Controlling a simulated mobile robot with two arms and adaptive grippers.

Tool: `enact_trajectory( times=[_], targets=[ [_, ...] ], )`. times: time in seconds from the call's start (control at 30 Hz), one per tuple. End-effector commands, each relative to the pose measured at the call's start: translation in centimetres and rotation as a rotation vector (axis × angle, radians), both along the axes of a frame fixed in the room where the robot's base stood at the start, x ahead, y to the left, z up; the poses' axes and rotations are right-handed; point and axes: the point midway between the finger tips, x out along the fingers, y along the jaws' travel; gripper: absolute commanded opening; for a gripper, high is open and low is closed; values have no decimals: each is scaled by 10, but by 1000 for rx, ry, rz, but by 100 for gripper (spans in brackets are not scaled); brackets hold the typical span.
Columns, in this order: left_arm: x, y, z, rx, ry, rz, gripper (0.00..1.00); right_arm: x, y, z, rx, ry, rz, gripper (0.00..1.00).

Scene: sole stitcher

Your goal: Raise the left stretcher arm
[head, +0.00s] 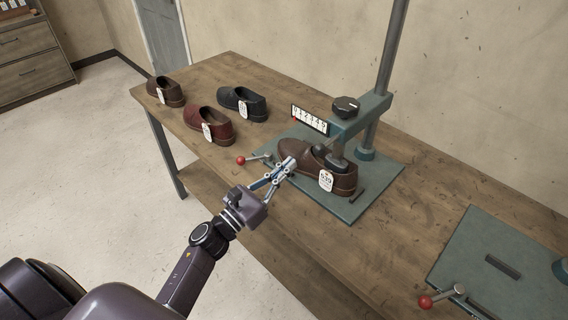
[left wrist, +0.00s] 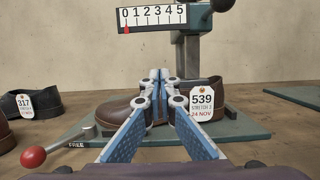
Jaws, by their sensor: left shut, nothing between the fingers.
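The left stretcher stands on a green base plate (head: 380,181), with a post and an arm (head: 361,117) that reaches over a brown shoe (head: 296,152). The shoe bears a white tag (head: 325,181) reading 539 in the left wrist view (left wrist: 202,102). The arm carries a black knob (head: 346,106) and a 0–5 scale (head: 309,120), its red marker at 0 in the left wrist view. A red-balled lever (head: 241,160) points left, near the word FREE in the left wrist view. My left gripper (head: 289,164) is shut and empty in front of the shoe; contact is unclear.
Three other shoes, brown (head: 165,91), red (head: 209,124) and dark (head: 243,103), stand on the wooden table (head: 225,73) at left. A second green base (head: 505,245) with a red-balled lever (head: 425,302) is at right. Bare table lies between the bases.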

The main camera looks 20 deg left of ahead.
Motion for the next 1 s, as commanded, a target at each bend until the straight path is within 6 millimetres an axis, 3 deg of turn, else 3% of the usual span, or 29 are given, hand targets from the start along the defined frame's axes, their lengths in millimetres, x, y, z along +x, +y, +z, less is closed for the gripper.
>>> enact_trajectory(
  times=[0.1, 0.3, 0.53, 1.0],
  targets=[
    [26, -9, 12, -2, -2, 0, 0, 10, 2, 12, 3, -16, 0, 40],
    [63, -23, 22, -2, 0, 0, 0, 12, 2, 24, 3, -18, 0, 40],
    [59, -22, 51, 1, 1, 0, 0, 9, 1, 45, 2, -14, 1, 40],
    [59, -22, 56, -1, 1, 0, 0, 2, -3, 47, -3, -4, 2, 40]
  ],
)
